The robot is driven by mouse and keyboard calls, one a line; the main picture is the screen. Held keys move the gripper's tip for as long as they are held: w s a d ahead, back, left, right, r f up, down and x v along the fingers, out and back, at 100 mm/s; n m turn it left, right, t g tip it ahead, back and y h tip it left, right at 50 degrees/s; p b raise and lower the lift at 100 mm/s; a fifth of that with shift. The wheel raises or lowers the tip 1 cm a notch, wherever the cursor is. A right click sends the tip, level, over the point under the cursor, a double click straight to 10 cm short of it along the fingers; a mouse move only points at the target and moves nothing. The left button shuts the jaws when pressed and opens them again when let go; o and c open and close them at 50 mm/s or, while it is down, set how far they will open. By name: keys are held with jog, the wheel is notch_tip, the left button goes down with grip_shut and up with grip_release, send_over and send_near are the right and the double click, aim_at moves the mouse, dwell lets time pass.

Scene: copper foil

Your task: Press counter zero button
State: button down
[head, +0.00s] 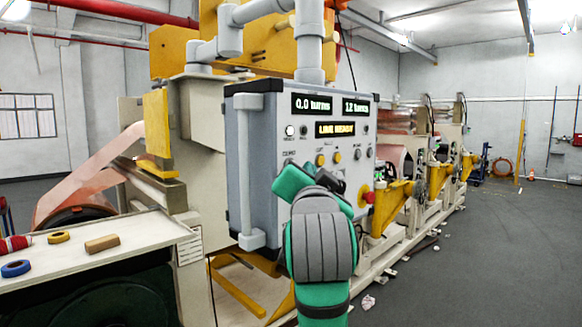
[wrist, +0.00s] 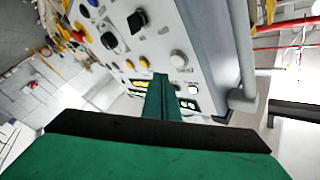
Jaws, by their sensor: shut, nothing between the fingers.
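The grey control panel (head: 283,109) stands in front of me in the head view, with lit displays and rows of round buttons and knobs. A white button (head: 289,130) is at its upper left, and yellow buttons (head: 337,156) are lower in the middle. The labels are too small to tell which button is counter zero. My gripper (head: 318,181) is shut and empty in front of the panel's lower part, hiding some controls. In the wrist view my gripper's green fingers (wrist: 159,92) point toward the panel face; white buttons (wrist: 179,57) are beside them. Contact cannot be told.
A red stop button (head: 369,198) sits at the panel's lower right. A vertical grey handle (head: 246,170) runs along its left edge. A bench (head: 150,245) with tape rolls and a wooden block is at left. Open floor (head: 470,260) lies at right.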

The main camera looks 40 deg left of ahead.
jog(key=d, duration=0.3)
jog(key=shift+w, duration=0.15)
dwell(0.4)
jog(key=shift+d, duration=0.2)
jog(key=shift+a, duration=0.2)
